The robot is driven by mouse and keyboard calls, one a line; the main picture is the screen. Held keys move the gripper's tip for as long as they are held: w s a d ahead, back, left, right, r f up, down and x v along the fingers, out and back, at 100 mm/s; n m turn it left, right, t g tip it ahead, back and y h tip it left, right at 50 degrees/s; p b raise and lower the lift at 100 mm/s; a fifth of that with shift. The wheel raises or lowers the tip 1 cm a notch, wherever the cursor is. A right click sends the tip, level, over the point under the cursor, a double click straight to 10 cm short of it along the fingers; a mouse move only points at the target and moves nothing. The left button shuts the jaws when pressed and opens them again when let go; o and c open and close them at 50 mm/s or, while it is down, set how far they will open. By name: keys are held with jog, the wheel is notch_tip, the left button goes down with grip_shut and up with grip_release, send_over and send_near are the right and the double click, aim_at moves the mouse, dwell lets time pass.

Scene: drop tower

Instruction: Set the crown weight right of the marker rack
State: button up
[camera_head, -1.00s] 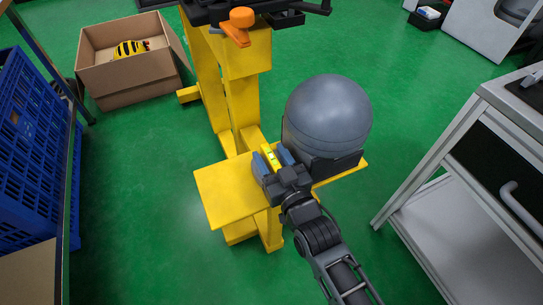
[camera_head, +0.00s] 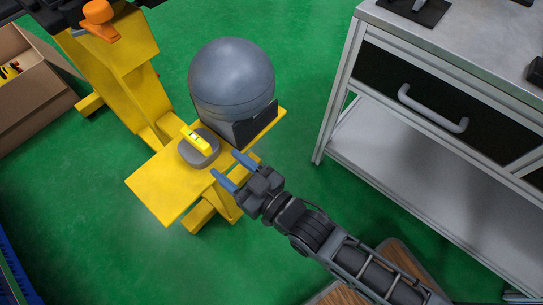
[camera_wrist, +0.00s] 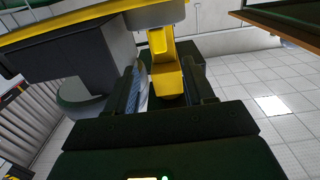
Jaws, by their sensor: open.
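A grey rounded weight (camera_head: 198,150) with a yellow bar and a small green vial on top sits on the yellow platform; I take it to be the crown weight. A large grey ball (camera_head: 232,80) rests in a black holder just behind it. My gripper (camera_head: 233,169) is open and empty, a little to the lower right of the weight and apart from it. In the wrist view, my fingers (camera_wrist: 160,90) are spread, with a yellow post seen beyond them. I cannot make out the marker rack for certain; a black stand (camera_head: 428,10) is cut off at the top edge.
The yellow platform (camera_head: 155,190) has bare room left of the weight. A grey workbench (camera_head: 388,22) with a black drawer and lower shelf stands at right. A cardboard box (camera_head: 35,105) is at left. Green floor lies open between.

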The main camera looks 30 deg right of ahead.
jog(key=shift+s+d, duration=0.1)
jog(key=s+d+r+m+g+h, duration=0.15)
jog(key=s+d, duration=0.25)
jog(key=s, duration=0.4)
jog(key=s+d+r+t+h, duration=0.15)
jog(key=s+d, duration=0.25)
jog(key=s, duration=0.5)
jog(key=s+d+r+m+g+h, duration=0.1)
jog(key=s+d+r, duration=0.3)
jog(key=s+r, duration=0.7)
jog(key=shift+s+m+g+h, duration=0.35)
jog(key=shift+g+h, duration=0.15)
jog(key=shift+g, duration=0.2)
jog(key=shift+r, duration=0.1)
